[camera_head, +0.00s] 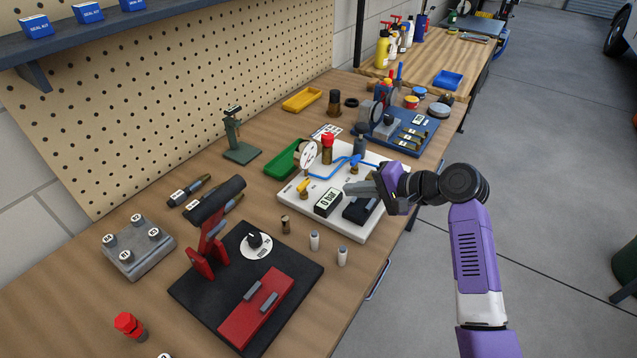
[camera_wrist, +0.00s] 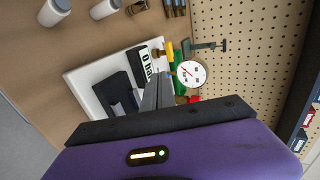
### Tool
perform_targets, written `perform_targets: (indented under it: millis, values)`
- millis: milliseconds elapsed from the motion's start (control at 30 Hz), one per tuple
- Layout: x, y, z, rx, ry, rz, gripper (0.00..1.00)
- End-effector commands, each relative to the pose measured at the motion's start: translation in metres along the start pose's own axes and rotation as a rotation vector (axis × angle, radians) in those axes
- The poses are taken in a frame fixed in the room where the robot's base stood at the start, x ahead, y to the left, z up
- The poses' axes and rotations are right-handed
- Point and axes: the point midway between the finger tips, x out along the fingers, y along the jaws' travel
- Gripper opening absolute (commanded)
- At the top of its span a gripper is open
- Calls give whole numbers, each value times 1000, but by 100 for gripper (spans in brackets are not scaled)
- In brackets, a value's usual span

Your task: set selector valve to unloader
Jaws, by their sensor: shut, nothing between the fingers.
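A white test board (camera_head: 291,202) lies on the bench, with a round gauge (camera_head: 309,154), blue piping (camera_head: 325,174), a yellow fitting (camera_head: 304,188), a red-capped brass part (camera_head: 327,146) and a "0 bar" display (camera_head: 328,203). Which part is the selector valve, and any position labels, I cannot make out. My gripper (camera_head: 352,188) is shut and empty, above the board's right half near the black block (camera_head: 358,211). In the wrist view its fingers (camera_wrist: 157,92) point between the display (camera_wrist: 146,62) and the gauge (camera_wrist: 190,75), hiding the board's middle.
A black base (camera_head: 190,287) with a red lever press and a black knob on a white dial (camera_head: 256,246) stands in front left. Small white cylinders (camera_head: 314,241) stand between. A green tray (camera_head: 287,160) and a blue board (camera_head: 428,147) lie behind.

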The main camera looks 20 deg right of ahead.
Motion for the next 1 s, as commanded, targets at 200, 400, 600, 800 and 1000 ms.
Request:
perform_targets:
  millis: [200,400,600,800,1000]
  values:
    - [44,-1,0,0,-2,2,0]
    - [79,-6,0,-2,-1,1,0]
    - [99,-17,0,0,0,1,0]
    - [106,-20,0,1,2,0,0]
    - [106,-20,0,1,2,0,0]
